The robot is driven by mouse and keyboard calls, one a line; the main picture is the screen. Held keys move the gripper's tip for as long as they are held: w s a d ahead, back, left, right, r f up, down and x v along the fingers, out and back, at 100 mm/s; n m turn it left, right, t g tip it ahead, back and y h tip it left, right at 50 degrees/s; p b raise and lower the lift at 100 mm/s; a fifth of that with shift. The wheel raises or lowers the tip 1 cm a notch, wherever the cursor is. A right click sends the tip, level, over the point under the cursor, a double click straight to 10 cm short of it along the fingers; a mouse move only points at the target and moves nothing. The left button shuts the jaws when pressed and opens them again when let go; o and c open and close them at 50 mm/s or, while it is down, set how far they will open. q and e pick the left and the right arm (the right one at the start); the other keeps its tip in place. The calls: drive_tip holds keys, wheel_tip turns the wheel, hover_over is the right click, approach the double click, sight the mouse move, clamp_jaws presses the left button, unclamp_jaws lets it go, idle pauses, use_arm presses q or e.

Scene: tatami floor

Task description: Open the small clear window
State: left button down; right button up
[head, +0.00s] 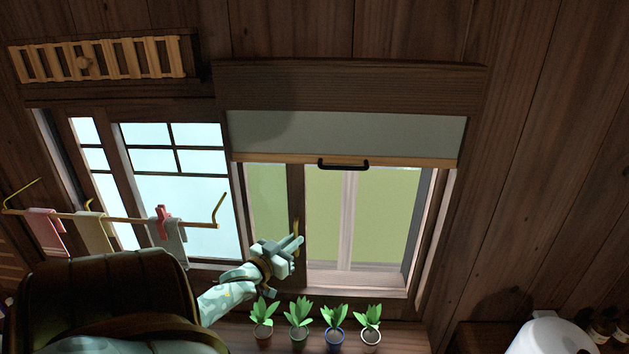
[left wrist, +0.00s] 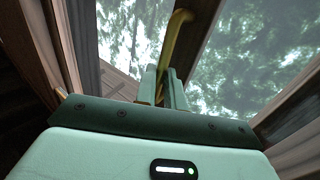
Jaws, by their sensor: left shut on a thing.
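The small clear window (head: 267,205) is right of the latticed pale window, under a half-lowered blind. A dark upright stile (head: 296,190) stands between its narrow left part and wider right part. A brass handle (head: 296,225) is on this stile; it rises as a curved bar in the left wrist view (left wrist: 180,22). My left gripper (head: 297,241) is at the handle's lower end. In the left wrist view its fingers (left wrist: 166,82) are shut around the handle's lower part, partly hiding it. My right gripper is in neither view.
Several potted plants (head: 299,312) stand on the sill below my left gripper. A towel rail (head: 110,218) with cloths sticks out at the left. The blind (head: 345,132) has a black pull (head: 343,164). A white rounded object (head: 548,335) is at bottom right.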

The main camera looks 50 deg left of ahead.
use_arm(q)
drive_tip(key=shift+s+a, duration=0.45)
drive_tip(key=shift+s, duration=0.15)
drive_tip(key=shift+f, duration=0.1)
drive_tip(key=c, duration=1.5)
unclamp_jaws()
drive_tip(key=b+v, duration=0.1)
drive_tip(key=v, duration=1.5)
drive_tip(key=shift+s, duration=0.2)
